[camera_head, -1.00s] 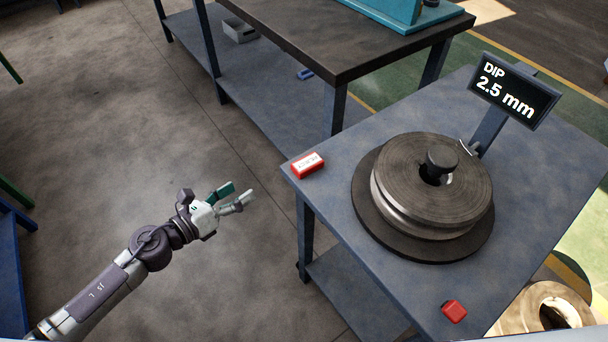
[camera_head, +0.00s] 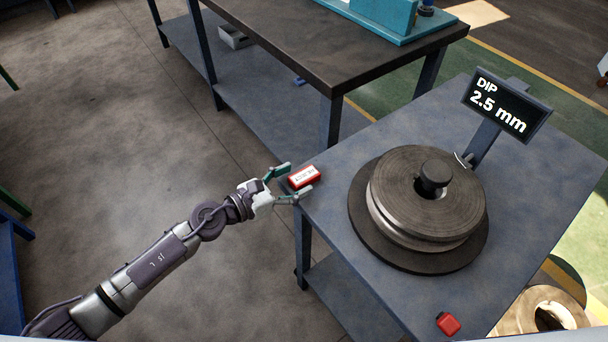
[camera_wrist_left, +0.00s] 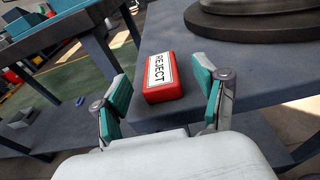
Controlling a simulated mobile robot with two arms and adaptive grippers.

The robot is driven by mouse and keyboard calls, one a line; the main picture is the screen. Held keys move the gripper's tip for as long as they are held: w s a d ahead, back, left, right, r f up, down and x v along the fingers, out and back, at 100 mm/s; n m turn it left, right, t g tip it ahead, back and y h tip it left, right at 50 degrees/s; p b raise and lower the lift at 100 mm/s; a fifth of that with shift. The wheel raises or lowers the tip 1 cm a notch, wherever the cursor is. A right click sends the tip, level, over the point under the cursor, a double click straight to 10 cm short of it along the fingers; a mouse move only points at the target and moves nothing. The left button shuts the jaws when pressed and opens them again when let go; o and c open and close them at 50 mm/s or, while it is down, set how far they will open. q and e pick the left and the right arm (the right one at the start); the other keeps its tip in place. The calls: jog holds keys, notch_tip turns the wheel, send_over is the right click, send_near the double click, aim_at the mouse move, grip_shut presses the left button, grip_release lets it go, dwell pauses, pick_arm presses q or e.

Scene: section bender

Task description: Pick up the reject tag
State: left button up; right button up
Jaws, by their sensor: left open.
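The reject tag (camera_head: 304,177) is a small red block with a white label on top. It lies flat at the near left corner of the blue-grey table. In the left wrist view the tag (camera_wrist_left: 163,77) shows the word REJECT and lies ahead of the fingers, in the gap between them. My left gripper (camera_head: 291,183) is open at the table's left edge, its two teal-padded fingers on either side of the tag's near end. In the left wrist view its fingers (camera_wrist_left: 161,98) are spread wide and nothing is held. My right gripper is not in view.
The blue-grey table (camera_head: 335,215) also carries a round stacked metal disc (camera_head: 420,195), a display (camera_head: 505,105) reading DIP 2.5 mm, and a red object (camera_head: 448,323) near the front. A dark workbench (camera_head: 330,60) stands behind. Floor left of the table is clear.

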aim_at(304, 175)
pick_arm(q)
jog(key=x, duration=0.2)
jog(key=shift+w+d, duration=0.2)
jog(key=shift+d, duration=0.15)
jog(key=shift+w+d+f, duration=0.15)
jog(key=shift+d+f, duration=0.05)
jog(key=shift+d, duration=0.05)
jog(key=shift+c, duration=0.5)
jog(key=shift+a, duration=0.1)
jog(key=c, duration=1.2)
jog(key=shift+r, duration=0.1)
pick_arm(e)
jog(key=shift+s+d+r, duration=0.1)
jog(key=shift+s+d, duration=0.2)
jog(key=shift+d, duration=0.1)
pick_arm(q)
jog(key=shift+r, duration=0.1)
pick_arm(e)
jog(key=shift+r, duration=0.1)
